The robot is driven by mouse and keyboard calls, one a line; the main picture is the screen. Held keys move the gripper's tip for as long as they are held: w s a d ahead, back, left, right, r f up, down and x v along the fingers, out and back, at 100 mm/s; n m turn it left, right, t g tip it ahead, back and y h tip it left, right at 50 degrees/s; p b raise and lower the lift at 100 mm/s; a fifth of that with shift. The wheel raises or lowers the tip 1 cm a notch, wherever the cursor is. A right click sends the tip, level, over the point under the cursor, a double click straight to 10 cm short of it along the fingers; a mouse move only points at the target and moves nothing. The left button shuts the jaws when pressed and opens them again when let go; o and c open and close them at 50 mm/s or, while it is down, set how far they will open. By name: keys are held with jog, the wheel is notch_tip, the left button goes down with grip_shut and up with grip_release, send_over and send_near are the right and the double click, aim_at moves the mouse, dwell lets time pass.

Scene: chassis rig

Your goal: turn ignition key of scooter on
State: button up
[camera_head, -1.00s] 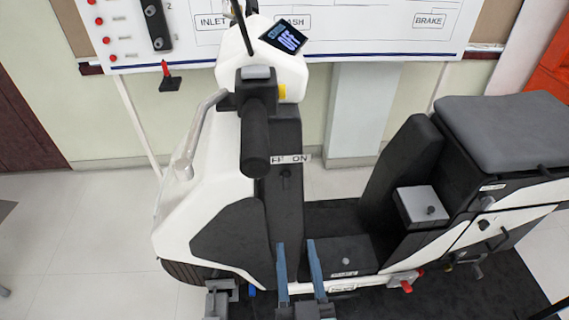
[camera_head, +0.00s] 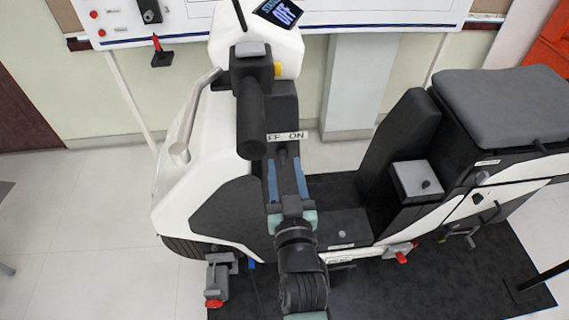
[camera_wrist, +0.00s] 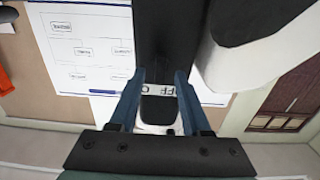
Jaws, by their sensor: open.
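The white and black scooter (camera_head: 222,215) stands in front of me. I cannot tell the key itself from the dark column. In the wrist view the label (camera_wrist: 158,88) shows between the fingers of my gripper (camera_wrist: 160,78).
The grip and brake lever (camera_head: 190,130) overhang the column at upper left. The seat (camera_head: 495,105) and a small grey box (camera_head: 415,180) stand to the right. A white wall board (camera_head: 390,18) is behind. The footboard (camera_head: 340,228) is clear beside my arm.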

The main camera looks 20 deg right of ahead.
jog(key=shift+w+d, duration=0.2)
jog(key=shift+w, duration=0.35)
grip_shut()
